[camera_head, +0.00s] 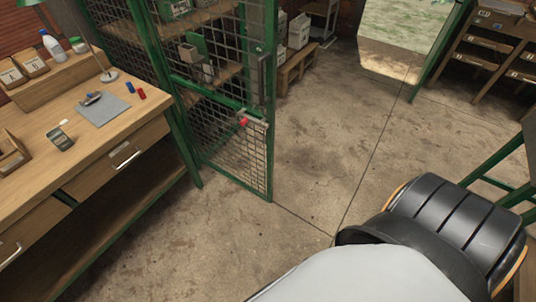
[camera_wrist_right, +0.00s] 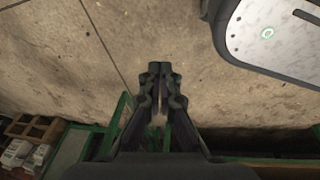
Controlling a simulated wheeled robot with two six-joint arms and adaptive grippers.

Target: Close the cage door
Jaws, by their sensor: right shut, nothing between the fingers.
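The cage door (camera_head: 235,155) is a green metal frame with wire mesh in the head view, left of centre. A red-tipped latch (camera_head: 243,121) sits at mid-height near its free right edge, and a dark upright handle shows above it. The door stands at an angle, with bare floor to its right. My right gripper (camera_wrist_right: 160,68) is shut and empty in the wrist view, pointing over the concrete floor, with no part of the door between its fingers. In the head view my right arm hides the lower right. My left gripper is out of view.
A wooden workbench (camera_head: 88,172) with a lamp, bottle and small items stands left, close to the door's hinge side. A shelf unit (camera_head: 490,45) stands back right. The middle floor (camera_head: 350,140) is clear.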

